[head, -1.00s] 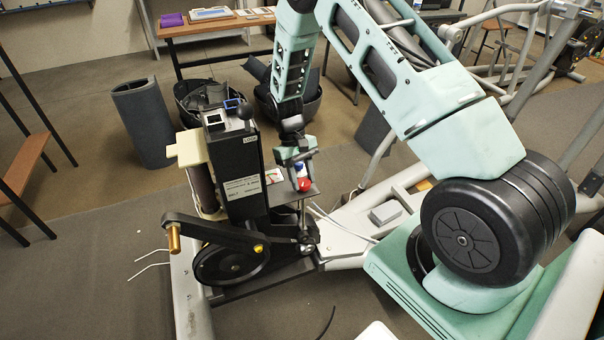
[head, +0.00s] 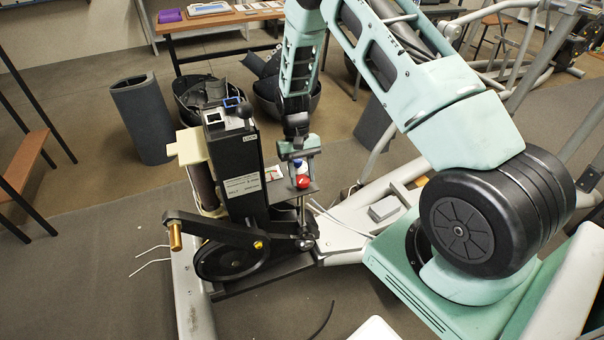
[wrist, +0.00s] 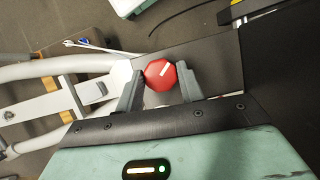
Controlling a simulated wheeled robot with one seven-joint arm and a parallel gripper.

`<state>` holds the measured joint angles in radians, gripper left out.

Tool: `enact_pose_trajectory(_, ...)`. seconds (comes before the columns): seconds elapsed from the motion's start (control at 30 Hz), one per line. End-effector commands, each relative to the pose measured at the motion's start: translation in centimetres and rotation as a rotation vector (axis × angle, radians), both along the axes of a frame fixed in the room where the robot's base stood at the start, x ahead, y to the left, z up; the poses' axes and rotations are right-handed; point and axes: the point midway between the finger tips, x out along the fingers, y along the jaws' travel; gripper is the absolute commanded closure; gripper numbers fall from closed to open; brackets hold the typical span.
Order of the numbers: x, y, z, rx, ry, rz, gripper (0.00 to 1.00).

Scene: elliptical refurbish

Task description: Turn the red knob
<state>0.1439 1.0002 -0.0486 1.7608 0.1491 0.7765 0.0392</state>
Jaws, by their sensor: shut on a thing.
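The red knob (wrist: 160,75) is round with a white line on its face that points to the upper right in the wrist view. My gripper (wrist: 160,82) is shut on it, with one finger at each side. In the head view the red knob (head: 303,183) sits low between the fingertips of my gripper (head: 302,178), with white and blue above it. It is at a flat dark plate (head: 275,198) beside the black upright housing (head: 240,170) of the machine. The fingers partly hide the knob's sides.
A crank arm with a brass peg (head: 175,236) and a black wheel (head: 232,262) stand at the machine's left. A grey frame tube (head: 345,245) runs to the right. Loose pale wires (head: 152,262) lie on the floor. A dark bin (head: 142,120) stands behind.

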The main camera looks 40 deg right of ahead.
Motion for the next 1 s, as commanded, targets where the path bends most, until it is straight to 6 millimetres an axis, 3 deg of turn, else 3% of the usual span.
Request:
enact_pose_trajectory(0.03, 0.2, -0.1, 0.1, -0.001, -0.006, 0.001, 0.85)
enact_pose_trajectory(0.07, 0.2, -0.1, 0.1, -0.001, -0.006, 0.001, 0.54)
enact_pose_trajectory(0.1, 0.2, 0.0, 0.1, -0.001, -0.006, 0.001, 0.43)
enact_pose_trajectory(0.13, 0.2, -0.1, 0.1, -0.001, -0.005, 0.001, 0.41)
enact_pose_trajectory(0.4, 0.1, 0.0, 0.1, -0.001, -0.003, 0.001, 0.41)
enact_pose_trajectory(0.57, 0.6, -0.2, 1.3, 0.000, -0.005, 0.001, 0.41)
enact_pose_trajectory(1.0, 4.2, -1.5, 10.2, -0.001, -0.008, 0.001, 0.41)
